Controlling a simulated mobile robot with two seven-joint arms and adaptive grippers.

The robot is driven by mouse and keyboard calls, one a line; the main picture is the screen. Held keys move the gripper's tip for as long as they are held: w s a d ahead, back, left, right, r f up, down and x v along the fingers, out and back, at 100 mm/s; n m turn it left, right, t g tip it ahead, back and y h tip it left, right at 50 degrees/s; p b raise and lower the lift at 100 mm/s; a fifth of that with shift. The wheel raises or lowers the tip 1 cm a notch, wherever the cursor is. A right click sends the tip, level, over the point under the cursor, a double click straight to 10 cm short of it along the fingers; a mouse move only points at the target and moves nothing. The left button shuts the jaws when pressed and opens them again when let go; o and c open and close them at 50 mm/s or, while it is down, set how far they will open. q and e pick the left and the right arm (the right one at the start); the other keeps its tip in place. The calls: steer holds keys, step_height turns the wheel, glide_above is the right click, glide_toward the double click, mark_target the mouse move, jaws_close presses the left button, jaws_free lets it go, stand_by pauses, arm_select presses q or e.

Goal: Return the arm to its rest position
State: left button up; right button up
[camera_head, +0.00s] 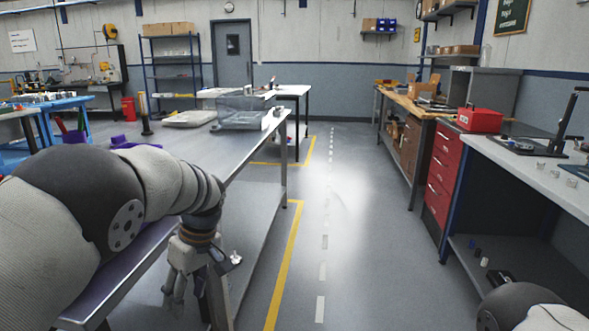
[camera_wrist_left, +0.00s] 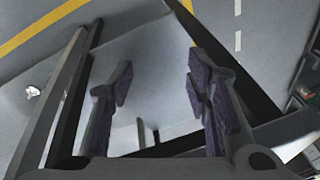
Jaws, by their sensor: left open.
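My left arm comes in from the left over the steel workbench (camera_head: 232,150), bent down at the wrist. My left gripper (camera_head: 195,292) hangs pointing down by the bench's right edge, above the level of its lower shelf (camera_head: 262,205). In the left wrist view the two dark fingers with purple-grey pads (camera_wrist_left: 160,85) stand wide apart with nothing between them. Beyond them lies a flat grey surface. Part of my right arm shows at the bottom right of the head view; its gripper cannot be made out.
A small shiny part (camera_head: 235,257) lies near the left gripper. A clear bin (camera_head: 240,113) stands on the bench's far end. A red drawer cabinet (camera_head: 442,175) and a workbench with small parts line the right side. The aisle with a yellow line (camera_head: 284,265) is clear.

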arm_select(q)
steer(key=s+a+f+m+g+h+p, duration=0.1)
steer(key=s+a+f+m, duration=0.15)
steer(key=s+f, duration=0.95)
steer(key=s+a+f+m+h, duration=0.1)
steer(key=s+f+m, duration=0.3)
steer(key=s+f, duration=0.7)
steer(key=s+d+r+m, duration=0.1)
steer(key=s+r+m, duration=0.1)
steer(key=s, duration=1)
steer(key=s+d+r+m+h, duration=0.1)
steer(key=s+r+m, duration=0.2)
steer(key=s, duration=1)
steer(key=shift+s+d+r+g+p, duration=0.2)
steer(key=shift+d+r+g+p, duration=0.1)
steer(key=shift+g+p, duration=0.15)
arm_select(e)
steer(key=w+r, duration=0.1)
steer(key=w+r+t, duration=0.1)
steer(key=shift+d+r, duration=0.2)
steer(key=shift+r, duration=0.1)
arm_select(q)
steer(key=shift+a, duration=0.1)
